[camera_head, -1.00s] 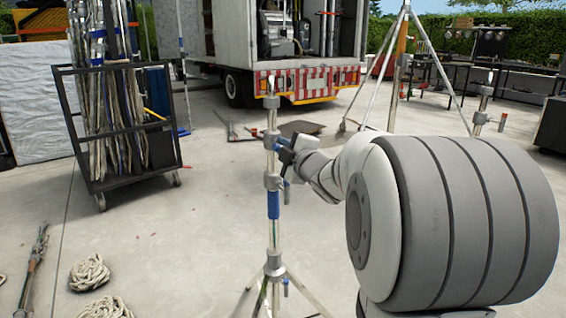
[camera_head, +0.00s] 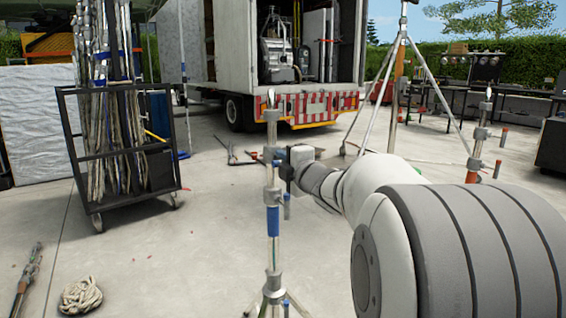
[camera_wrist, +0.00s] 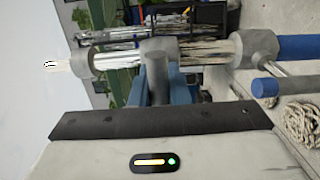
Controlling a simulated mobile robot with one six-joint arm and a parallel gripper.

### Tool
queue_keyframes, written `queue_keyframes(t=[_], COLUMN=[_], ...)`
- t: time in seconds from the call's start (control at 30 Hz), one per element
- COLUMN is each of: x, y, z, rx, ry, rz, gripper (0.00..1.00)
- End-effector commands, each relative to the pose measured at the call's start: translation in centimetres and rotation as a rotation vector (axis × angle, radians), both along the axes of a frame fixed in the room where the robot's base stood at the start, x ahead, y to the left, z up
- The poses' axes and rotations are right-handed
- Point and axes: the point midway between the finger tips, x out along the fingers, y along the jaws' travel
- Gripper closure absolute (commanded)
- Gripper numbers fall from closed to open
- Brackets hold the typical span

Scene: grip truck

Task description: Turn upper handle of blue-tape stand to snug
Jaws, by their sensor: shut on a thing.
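The blue-tape stand (camera_head: 274,222) stands upright in front of me in the head view, a metal tripod with blue tape below its lower collar. Its upper handle is at the upper collar, mostly hidden by my gripper (camera_head: 281,170) in the head view. In the wrist view the stand lies across the picture. There the grey stem of the upper handle (camera_wrist: 160,76) runs from the collar (camera_wrist: 159,51) down between the blue fingers of my gripper (camera_wrist: 165,96), which are shut on it. The lower collar (camera_wrist: 256,49) has a separate handle with a blue tip (camera_wrist: 265,88).
A cart of poles (camera_head: 120,150) stands at the left and an open truck (camera_head: 290,70) behind. Other stands (camera_head: 478,145) are at the right. A rope coil (camera_head: 81,296) lies on the floor at the left. Concrete between cart and stand is clear.

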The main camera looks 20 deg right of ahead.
Motion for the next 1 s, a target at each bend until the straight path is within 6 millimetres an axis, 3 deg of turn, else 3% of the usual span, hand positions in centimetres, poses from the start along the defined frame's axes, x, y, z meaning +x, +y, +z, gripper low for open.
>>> queue_keyframes(t=[0.13, 0.17, 0.4, 0.7, 1.0], x=[0.0, 0.0, 0.0, -0.4, -5.2], y=[0.1, 0.1, 0.0, -0.1, -0.6], z=[0.0, 0.0, 0.0, 0.1, 0.3], rx=[0.000, 0.000, 0.001, 0.001, 0.000], ry=[-0.001, -0.001, -0.001, 0.000, -0.001], rz=[0.002, 0.002, 0.001, -0.001, -0.003], gripper=[1.00, 0.82, 0.63, 0.63, 0.63])
